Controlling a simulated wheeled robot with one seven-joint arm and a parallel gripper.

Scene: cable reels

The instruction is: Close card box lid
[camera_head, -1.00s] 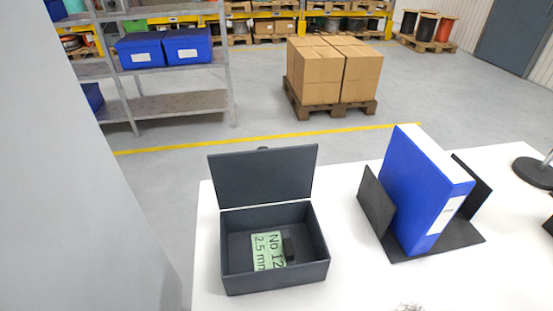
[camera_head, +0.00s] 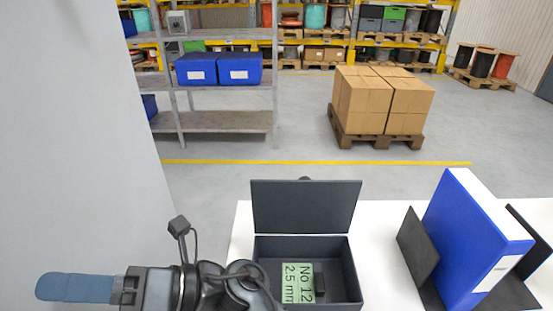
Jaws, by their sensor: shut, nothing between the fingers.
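The dark grey card box (camera_head: 352,270) stands on the white table, its lower part cut off by the picture's bottom edge. Its lid (camera_head: 306,208) is open and stands up at the back of the box. A green card (camera_head: 297,283) marked "No 12 2.5 mm" lies inside, with a small dark block (camera_head: 319,283) beside it. My gripper (camera_head: 48,287) is at the lower left, pointing left, away from the box. Its blue fingers are together and hold nothing.
A blue binder (camera_head: 468,240) stands in a black holder (camera_head: 417,245) to the right of the box. White table (camera_head: 385,225) shows bare between them. A grey wall or panel (camera_head: 70,150) fills the left side. A pallet with cartons (camera_head: 380,100) stands on the floor behind.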

